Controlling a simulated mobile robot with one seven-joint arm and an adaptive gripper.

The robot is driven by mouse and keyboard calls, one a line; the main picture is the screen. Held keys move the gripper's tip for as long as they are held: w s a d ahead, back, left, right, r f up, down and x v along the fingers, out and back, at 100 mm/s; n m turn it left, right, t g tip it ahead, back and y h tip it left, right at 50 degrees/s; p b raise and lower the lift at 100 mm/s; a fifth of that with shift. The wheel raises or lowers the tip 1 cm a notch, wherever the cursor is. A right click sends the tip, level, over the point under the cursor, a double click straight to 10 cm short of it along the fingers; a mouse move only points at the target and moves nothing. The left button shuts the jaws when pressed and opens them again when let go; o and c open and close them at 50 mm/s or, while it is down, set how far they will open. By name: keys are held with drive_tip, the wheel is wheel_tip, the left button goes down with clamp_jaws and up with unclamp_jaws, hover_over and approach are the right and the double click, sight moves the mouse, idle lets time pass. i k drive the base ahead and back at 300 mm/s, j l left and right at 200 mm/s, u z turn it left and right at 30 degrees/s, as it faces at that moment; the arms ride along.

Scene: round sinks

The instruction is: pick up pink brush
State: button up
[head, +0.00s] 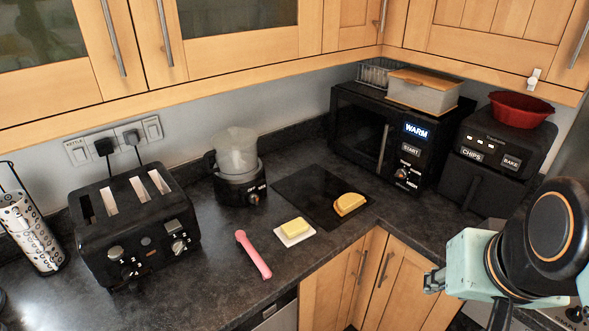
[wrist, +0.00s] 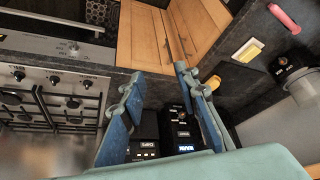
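The pink brush (head: 256,258) lies on the dark countertop near its front edge, its pink handle towards the front and its head towards the toaster. It also shows at the top right of the wrist view (wrist: 284,18). My gripper (head: 432,281) is at the right of the head view, well apart from the brush. In the wrist view my gripper (wrist: 157,88) has its two blue fingers spread, with nothing between them.
A black toaster (head: 135,230) stands left of the brush, a small blender (head: 239,170) behind it. Butter on a white dish (head: 295,229) and bread (head: 349,204) on a black board (head: 310,193) lie right. A microwave (head: 385,130) and air fryer (head: 497,155) stand farther right.

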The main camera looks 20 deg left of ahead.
sight(242, 242)
drive_tip(key=u, duration=1.3)
drive_tip(key=i+j+z, duration=0.4)
drive_tip(key=j, duration=0.25)
drive_tip(key=k+j+z, duration=0.1)
drive_tip(key=j, duration=0.2)
drive_tip(key=j+z, duration=0.1)
drive_tip(key=j, duration=0.2)
drive_tip(key=i+l, duration=0.2)
drive_tip(key=l, duration=0.1)
